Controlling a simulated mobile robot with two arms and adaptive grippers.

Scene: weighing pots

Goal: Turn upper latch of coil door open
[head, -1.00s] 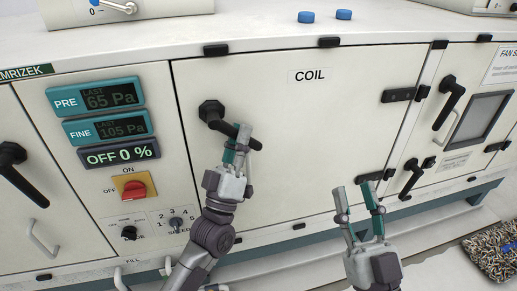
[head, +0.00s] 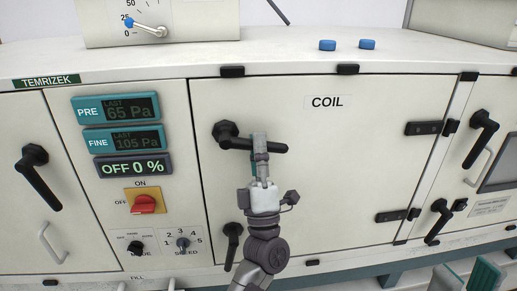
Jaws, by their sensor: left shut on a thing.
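The coil door (head: 340,180) is a white panel labelled COIL and looks closed. Its upper latch (head: 227,134) is a black handle at the door's upper left, pointing right and slightly down. My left gripper (head: 261,146) is shut on the latch's arm, between its hub and its free end; the fingers hide part of the arm. The lower latch (head: 232,240) hangs nearly straight down, left of my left wrist. My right gripper (head: 469,272) shows only its finger parts at the bottom right edge. They stand apart, with nothing seen between them.
A control panel (head: 120,178) with displays and knobs lies left of the door. Black hinges (head: 423,128) are on the door's right side. Another black handle (head: 40,178) is at far left, and more handles (head: 481,138) are at right. Blue caps (head: 327,45) sit on top.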

